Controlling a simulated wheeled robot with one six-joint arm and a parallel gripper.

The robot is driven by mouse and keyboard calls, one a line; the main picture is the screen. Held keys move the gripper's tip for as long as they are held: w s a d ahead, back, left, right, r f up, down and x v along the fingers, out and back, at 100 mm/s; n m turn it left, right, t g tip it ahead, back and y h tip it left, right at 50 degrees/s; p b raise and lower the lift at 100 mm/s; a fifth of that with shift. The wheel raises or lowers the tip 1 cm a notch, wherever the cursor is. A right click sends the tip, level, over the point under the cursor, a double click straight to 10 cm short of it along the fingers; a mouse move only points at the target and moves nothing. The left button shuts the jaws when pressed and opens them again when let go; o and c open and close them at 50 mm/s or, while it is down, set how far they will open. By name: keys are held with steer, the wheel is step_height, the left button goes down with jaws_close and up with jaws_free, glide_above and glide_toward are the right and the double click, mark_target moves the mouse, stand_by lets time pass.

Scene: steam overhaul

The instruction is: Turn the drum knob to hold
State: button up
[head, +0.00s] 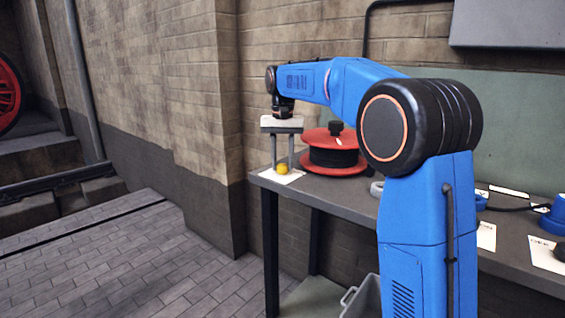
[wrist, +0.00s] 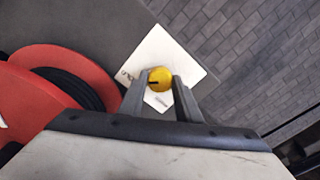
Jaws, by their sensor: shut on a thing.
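A round yellow knob (head: 282,169) stands on a white card (head: 268,177) at the left end of the bench. In the wrist view the yellow knob (wrist: 160,74) has a dark pointer mark on its left side. The white card (wrist: 188,55) has small dark lettering at its left corner, too small to read. My gripper (head: 282,165) reaches straight down and is shut on the yellow knob, one finger on each side; it also shows in the wrist view (wrist: 160,82). I cannot tell whether this is the drum's knob.
A red drum (head: 333,140) wound with black hose, with a black knob (head: 336,128) on top, stands close right of my gripper. The grey bench (head: 343,192) continues right with cards and blue fittings (head: 555,215). A brick wall (head: 325,60) is behind. The paved floor is clear at left.

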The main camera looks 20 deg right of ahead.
mark_target(283, 165)
stand_by(0.4)
steer(key=o, duration=1.1)
steer(key=shift+c, duration=0.2)
steer(key=shift+r, duration=0.1)
step_height(283, 165, up, 17)
steer(key=shift+r, duration=0.1)
